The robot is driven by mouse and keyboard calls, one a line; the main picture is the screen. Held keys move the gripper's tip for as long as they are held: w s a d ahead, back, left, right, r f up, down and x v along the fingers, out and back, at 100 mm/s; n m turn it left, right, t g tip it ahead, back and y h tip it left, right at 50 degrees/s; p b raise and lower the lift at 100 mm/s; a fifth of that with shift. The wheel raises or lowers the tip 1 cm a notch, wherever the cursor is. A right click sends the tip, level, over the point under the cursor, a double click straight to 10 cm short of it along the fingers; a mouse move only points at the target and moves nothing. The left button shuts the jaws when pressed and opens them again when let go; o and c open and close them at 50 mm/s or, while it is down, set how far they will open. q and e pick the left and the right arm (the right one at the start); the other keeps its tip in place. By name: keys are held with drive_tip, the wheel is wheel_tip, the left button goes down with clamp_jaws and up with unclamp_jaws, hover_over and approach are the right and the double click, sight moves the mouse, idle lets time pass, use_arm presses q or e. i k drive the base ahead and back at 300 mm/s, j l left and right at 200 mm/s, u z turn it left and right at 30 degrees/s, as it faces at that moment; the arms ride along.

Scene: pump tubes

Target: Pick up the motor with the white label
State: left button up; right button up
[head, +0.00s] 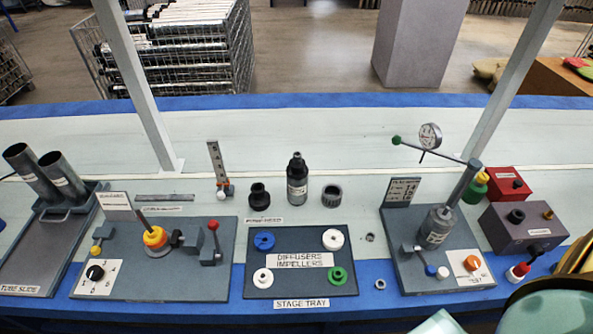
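A dark, bottle-shaped cylinder (297,182) with a white label stands upright on the pale bench behind the stage tray; it looks like a motor, though the label is too small to read. A grey cylinder (437,226) with a pale label stands in the right test fixture (408,272), below a slanted grey rod. I cannot tell for sure which one is the motor.
The stage tray (300,290) holds blue, white and green rings. A black fitting (259,196) and grey ring (331,194) flank the dark cylinder. The left fixture (150,283), tube slide (35,265), purple box (523,232) and pale uprights (135,80) are obstacles. The bench behind is clear.

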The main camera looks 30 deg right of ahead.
sight(296, 176)
drive_tip(key=z, duration=1.05)
